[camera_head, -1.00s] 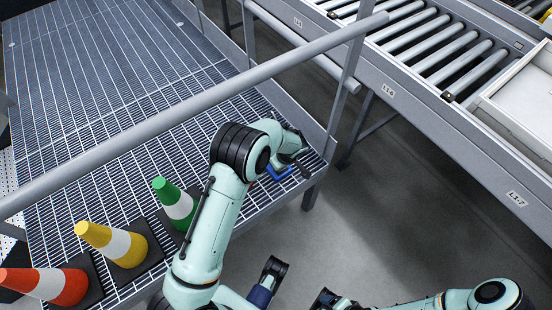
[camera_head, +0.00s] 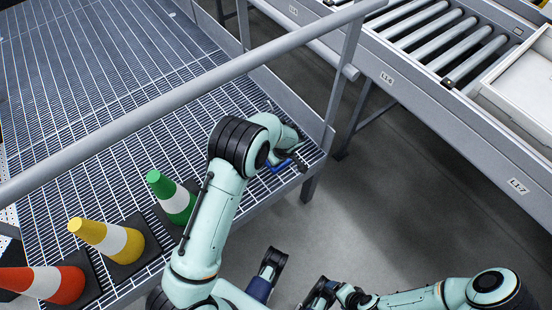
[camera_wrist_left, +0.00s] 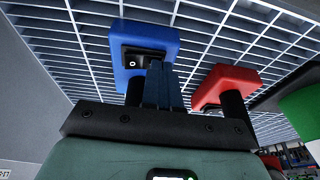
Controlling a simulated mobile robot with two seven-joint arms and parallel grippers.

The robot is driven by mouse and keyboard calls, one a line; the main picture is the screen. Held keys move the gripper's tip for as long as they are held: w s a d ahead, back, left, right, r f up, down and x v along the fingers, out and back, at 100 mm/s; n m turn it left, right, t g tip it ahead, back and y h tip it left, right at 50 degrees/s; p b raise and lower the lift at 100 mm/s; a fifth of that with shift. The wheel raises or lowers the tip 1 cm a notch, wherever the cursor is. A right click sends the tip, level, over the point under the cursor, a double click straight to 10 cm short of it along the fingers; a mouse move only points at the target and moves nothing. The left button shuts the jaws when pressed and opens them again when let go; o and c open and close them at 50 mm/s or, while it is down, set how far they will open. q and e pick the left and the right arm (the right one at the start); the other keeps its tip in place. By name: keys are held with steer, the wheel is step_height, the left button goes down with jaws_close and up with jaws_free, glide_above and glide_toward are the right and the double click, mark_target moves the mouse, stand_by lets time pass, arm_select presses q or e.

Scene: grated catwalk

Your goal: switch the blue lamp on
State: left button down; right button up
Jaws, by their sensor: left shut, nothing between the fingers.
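The blue lamp shows in the left wrist view as a blue block (camera_wrist_left: 144,41) with a black rocker switch (camera_wrist_left: 139,60) marked "O" on its near face. My left gripper (camera_wrist_left: 163,72) is shut, with its fingertips at the switch's right part; I cannot tell whether they touch. In the head view a blue piece (camera_head: 279,167) shows beside my left gripper (camera_head: 298,162), near the grating's corner, mostly hidden by my arm. My right gripper (camera_head: 318,294) is low in the head view, partly cut off, its fingers unclear.
A red block (camera_wrist_left: 228,84) stands right of the blue one, with a green shape (camera_wrist_left: 301,110) farther right. Green (camera_head: 174,198), yellow (camera_head: 108,240) and red (camera_head: 42,283) cones line the grating's front edge. A handrail (camera_head: 190,89) crosses above; a roller conveyor (camera_head: 440,110) is at right.

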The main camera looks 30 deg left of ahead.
arm_select(q)
steer(key=shift+w, duration=0.1)
steer(key=shift+w+d+r, duration=0.25)
steer(key=shift+w+d, duration=0.05)
steer(key=shift+w, duration=0.3)
arm_select(e)
steer(key=shift+f, duration=0.25)
